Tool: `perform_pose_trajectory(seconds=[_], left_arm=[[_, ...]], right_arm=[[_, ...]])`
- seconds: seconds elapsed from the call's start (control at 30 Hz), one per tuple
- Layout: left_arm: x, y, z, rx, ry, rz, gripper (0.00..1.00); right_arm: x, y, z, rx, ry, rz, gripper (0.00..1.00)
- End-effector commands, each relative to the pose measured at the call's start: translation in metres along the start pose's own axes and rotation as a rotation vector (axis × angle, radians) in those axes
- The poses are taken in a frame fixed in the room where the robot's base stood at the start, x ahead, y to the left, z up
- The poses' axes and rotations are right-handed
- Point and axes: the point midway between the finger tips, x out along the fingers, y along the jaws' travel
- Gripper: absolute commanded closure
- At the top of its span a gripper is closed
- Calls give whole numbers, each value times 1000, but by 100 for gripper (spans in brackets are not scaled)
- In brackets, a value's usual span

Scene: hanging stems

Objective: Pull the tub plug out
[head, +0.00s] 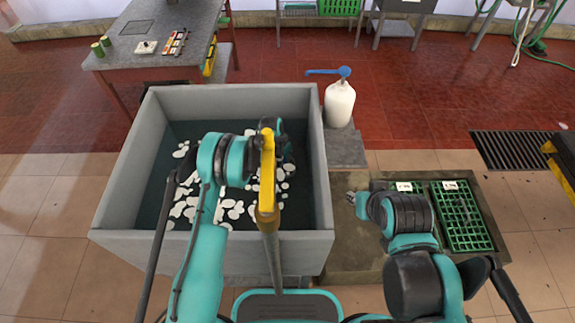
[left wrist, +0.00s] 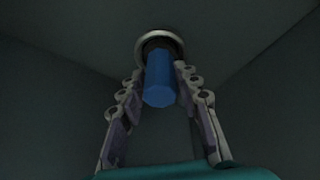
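The grey tub (head: 222,98) holds dark water with several pale floating pieces. In the left wrist view the blue plug (left wrist: 160,82) sits in a pale round ring (left wrist: 143,38) on the tub's inner surface. My left gripper (left wrist: 159,70) has one finger on each side of the plug, very close to it; I cannot tell if they press on it. In the head view my left arm reaches into the tub and a yellow-topped post hides part of it. The plug is not clear there. My right gripper (head: 352,197) is outside the tub to the right, too small to read.
A white pump bottle (head: 340,104) with a blue top stands on a grey block (head: 347,150) beside the tub. Green grid trays (head: 462,217) lie in a low bed at right. A floor grate (head: 512,150) is further right. A grey table (head: 125,62) stands behind.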

Motion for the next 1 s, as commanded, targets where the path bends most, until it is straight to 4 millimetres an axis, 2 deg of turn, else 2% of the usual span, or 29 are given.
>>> perform_pose_trajectory(seconds=[0.03, 0.07, 0.1, 0.63, 1.0], left_arm=[[0, 0, 0, 0, 0, 0, 88], [0, 0, 0, 0, 0, 0, 96], [0, 0, 0, 0, 0, 0, 97], [-2, 1, 0, 0, 0, 1, 97], [-19, 1, -5, 0, 0, 0, 97]], right_arm=[[0, 0, 0, 0, 0, 0, 73], [0, 0, 0, 0, 0, 0, 73], [0, 0, 0, 0, 0, 0, 73], [-1, 0, 0, 0, 0, 0, 73], [-8, 0, -6, 0, 0, 0, 73]])
